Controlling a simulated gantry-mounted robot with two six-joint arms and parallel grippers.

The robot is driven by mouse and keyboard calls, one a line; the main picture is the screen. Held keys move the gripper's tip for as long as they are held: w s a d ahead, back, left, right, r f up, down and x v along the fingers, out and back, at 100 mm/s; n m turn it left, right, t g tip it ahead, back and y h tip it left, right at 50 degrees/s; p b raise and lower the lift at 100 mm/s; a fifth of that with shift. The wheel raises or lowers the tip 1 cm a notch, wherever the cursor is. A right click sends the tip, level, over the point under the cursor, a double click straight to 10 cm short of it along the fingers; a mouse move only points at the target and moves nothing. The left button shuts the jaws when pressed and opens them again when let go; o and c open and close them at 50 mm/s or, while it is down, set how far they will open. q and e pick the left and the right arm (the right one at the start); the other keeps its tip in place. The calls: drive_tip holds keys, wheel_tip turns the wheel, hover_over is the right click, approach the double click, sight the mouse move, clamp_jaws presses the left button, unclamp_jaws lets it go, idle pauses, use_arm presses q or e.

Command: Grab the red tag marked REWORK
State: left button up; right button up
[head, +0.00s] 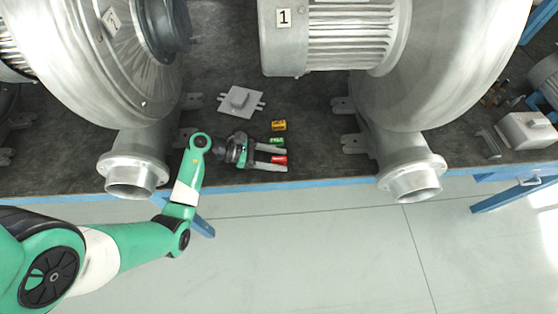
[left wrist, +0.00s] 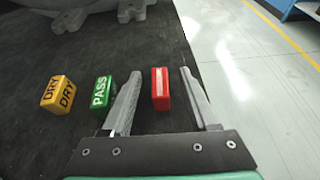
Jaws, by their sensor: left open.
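The red tag (head: 279,160) lies on the dark bench top near its front edge. In the left wrist view the red tag (left wrist: 160,89) stands between the two open fingers, apart from both, and its lettering cannot be read. My left gripper (head: 287,159) is open, its fingers on either side of the red tag; it also shows in the left wrist view (left wrist: 160,90). A green tag marked PASS (left wrist: 102,91) is just outside the left finger, and it also shows in the head view (head: 276,141). My right gripper is not in view.
A yellow tag marked DRY (left wrist: 57,93) lies beyond the green one. Two large grey blowers (head: 440,70) (head: 90,60) stand on either side. The blue bench edge (head: 310,183) is close in front.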

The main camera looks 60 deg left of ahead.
use_arm(q)
clamp_jaws()
drive_tip(key=shift+r, duration=0.1)
